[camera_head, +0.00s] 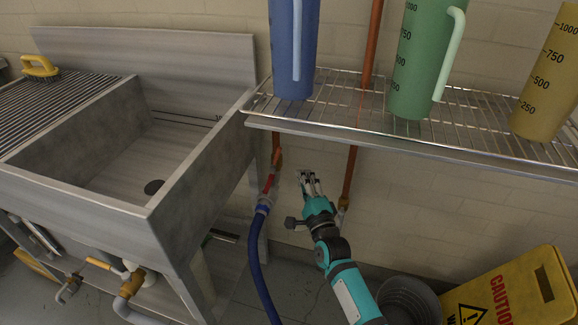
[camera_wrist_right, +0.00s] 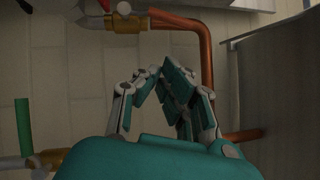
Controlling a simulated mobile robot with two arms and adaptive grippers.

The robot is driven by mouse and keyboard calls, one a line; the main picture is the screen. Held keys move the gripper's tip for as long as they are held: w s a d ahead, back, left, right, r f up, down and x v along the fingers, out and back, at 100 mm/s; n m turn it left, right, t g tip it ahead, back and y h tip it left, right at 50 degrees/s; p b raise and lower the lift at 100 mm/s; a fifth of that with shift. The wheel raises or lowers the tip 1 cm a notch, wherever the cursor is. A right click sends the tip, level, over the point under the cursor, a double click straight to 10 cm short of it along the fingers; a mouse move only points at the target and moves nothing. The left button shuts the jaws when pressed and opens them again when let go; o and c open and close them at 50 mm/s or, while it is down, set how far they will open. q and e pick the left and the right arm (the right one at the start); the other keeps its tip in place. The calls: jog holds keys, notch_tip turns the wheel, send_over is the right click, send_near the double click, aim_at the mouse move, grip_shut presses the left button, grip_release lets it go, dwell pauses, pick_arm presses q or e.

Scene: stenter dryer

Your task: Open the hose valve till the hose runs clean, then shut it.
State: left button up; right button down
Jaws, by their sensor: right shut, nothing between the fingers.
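The blue hose (camera_head: 257,265) hangs from a copper pipe beside the sink's right side. A red part (camera_head: 268,183), which looks like the valve handle, sits just above the hose's blue collar (camera_head: 264,202). The hose's lower end is out of view, so I cannot tell whether water runs. My right gripper (camera_head: 308,178) is shut and empty, right of the red part and apart from it. In the right wrist view its fingertips (camera_wrist_right: 158,72) meet below a brass fitting (camera_wrist_right: 124,22) on a copper pipe. My left gripper is not in view.
A metal sink (camera_head: 182,205) stands left. A wire shelf (camera_head: 350,98) overhangs my right gripper, bearing blue (camera_head: 292,45), green (camera_head: 418,65) and yellow (camera_head: 548,85) jugs. A second copper pipe (camera_head: 350,172) runs behind the gripper. A yellow caution sign (camera_head: 515,290) stands lower right.

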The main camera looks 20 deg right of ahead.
aim_at(276, 159)
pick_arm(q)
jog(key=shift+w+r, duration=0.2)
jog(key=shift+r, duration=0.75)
pick_arm(e)
jog(key=w+a, duration=0.1)
jog(key=w+r, duration=0.1)
jog(key=w, duration=0.1)
jog(key=w+a, duration=0.1)
jog(key=w, duration=0.1)
jog(key=shift+a+r, duration=0.25)
jog(key=shift+a, duration=0.05)
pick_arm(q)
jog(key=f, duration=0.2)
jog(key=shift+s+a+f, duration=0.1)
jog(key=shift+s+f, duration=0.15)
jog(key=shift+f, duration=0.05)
pick_arm(e)
jog(key=shift+w+a+r, duration=0.5)
jog(key=shift+a, duration=0.1)
